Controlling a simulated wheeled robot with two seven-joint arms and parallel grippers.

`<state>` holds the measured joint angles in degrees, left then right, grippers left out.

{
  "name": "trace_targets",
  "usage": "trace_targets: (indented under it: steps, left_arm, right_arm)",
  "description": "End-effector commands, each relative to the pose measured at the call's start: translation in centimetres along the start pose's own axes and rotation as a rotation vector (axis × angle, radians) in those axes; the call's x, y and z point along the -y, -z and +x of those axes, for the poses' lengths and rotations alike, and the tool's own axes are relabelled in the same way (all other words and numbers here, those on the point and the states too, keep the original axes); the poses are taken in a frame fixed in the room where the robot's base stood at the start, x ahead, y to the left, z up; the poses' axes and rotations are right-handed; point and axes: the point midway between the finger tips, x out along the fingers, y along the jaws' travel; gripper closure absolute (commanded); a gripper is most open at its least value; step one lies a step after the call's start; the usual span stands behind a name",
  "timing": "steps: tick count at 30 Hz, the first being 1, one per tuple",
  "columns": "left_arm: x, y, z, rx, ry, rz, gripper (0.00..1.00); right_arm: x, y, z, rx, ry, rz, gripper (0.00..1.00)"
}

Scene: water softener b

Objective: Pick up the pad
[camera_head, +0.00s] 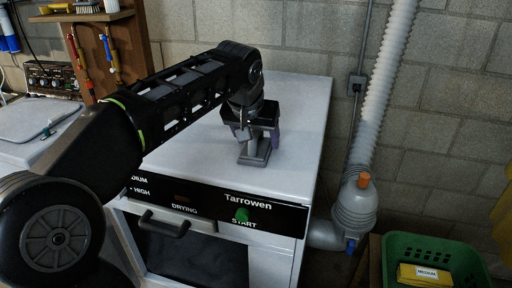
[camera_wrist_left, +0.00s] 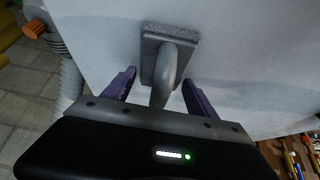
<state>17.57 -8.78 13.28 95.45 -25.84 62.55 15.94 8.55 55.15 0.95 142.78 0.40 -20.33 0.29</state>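The pad (camera_head: 254,154) is grey with a flat base and a raised curved handle. It rests on the white top of the dryer (camera_head: 190,149). In the left wrist view the pad (camera_wrist_left: 167,66) lies ahead of my left gripper, its handle reaching back between the two purple fingers. My left gripper (camera_head: 258,138) is above the pad with its fingers apart on either side of the handle. In the left wrist view gaps show between the handle and both fingers of the gripper (camera_wrist_left: 158,88). My right gripper is not seen.
A ribbed white duct (camera_head: 387,85) runs up the block wall right of the dryer. A green basket (camera_head: 400,250) with a yellow item (camera_head: 424,275) stands at lower right. A wooden tool board (camera_head: 125,45) is at back left. The dryer top around the pad is clear.

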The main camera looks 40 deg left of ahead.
Motion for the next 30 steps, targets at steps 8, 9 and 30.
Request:
trace_targets:
  steps: [8, 9, 30]
  left_arm:
    - [0.00, 0.00, 0.00, 0.000, 0.000, 0.000, 0.57]
    - [0.00, 0.00, 0.00, 0.000, 0.000, 0.000, 0.60]
    - [-0.01, 0.49, -0.76, -0.002, 0.000, 0.000, 0.82]
  right_arm:
    - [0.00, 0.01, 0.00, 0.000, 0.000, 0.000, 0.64]
    - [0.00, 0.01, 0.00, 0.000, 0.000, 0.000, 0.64]
    - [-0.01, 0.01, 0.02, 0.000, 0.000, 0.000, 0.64]
